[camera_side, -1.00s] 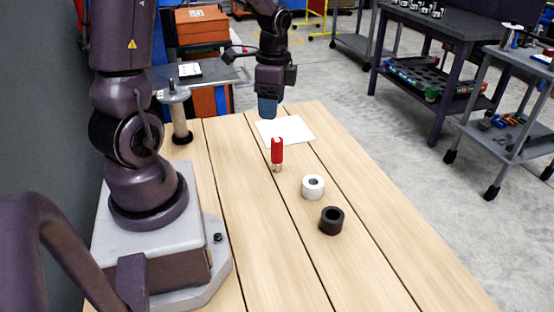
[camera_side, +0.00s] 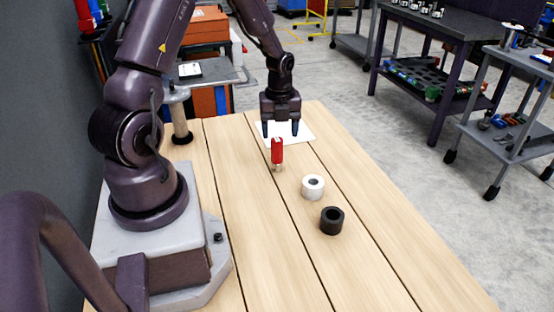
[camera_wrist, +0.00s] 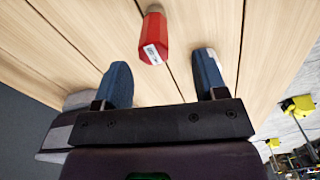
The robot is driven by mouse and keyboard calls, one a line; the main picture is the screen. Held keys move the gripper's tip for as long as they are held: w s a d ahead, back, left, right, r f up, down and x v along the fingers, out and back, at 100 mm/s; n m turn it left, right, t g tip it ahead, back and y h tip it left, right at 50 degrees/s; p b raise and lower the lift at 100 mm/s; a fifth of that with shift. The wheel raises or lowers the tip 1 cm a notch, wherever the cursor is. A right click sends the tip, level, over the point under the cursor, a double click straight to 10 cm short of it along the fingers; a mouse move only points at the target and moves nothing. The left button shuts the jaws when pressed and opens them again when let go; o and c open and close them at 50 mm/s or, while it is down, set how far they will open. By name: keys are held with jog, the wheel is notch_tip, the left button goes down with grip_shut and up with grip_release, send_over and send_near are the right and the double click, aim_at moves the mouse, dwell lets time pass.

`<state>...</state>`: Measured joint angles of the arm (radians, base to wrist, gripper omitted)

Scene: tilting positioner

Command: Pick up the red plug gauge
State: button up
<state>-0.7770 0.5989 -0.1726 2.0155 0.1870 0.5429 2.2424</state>
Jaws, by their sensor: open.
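The red plug gauge (camera_side: 277,151) stands upright on the wooden table, red handle up and a short metal end at the bottom. In the wrist view its red handle (camera_wrist: 153,38) shows with a white label, ahead of the fingertips and between their lines. My gripper (camera_side: 280,132) is open and empty, fingers pointing down, just behind the gauge in the side view. In the wrist view both blue fingers of my gripper (camera_wrist: 161,68) are spread apart and do not touch the gauge.
A white ring (camera_side: 313,187) and a black ring (camera_side: 332,220) stand on the table (camera_side: 260,250) to the gauge's front right. A white sheet (camera_side: 302,130) lies behind the gauge. A post (camera_side: 180,120) stands at the back left. The table front is clear.

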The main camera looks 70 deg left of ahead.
aim_at(277, 150)
jog(key=shift+s+a+f, duration=0.1)
jog(key=shift+s+f, duration=0.05)
jog(key=shift+f, duration=1.6)
jog(key=shift+s+a+f, duration=0.1)
jog(key=shift+s+f, duration=0.05)
jog(key=shift+f, duration=1.55)
jog(key=c, duration=1.1)
jog(key=shift+r, duration=0.1)
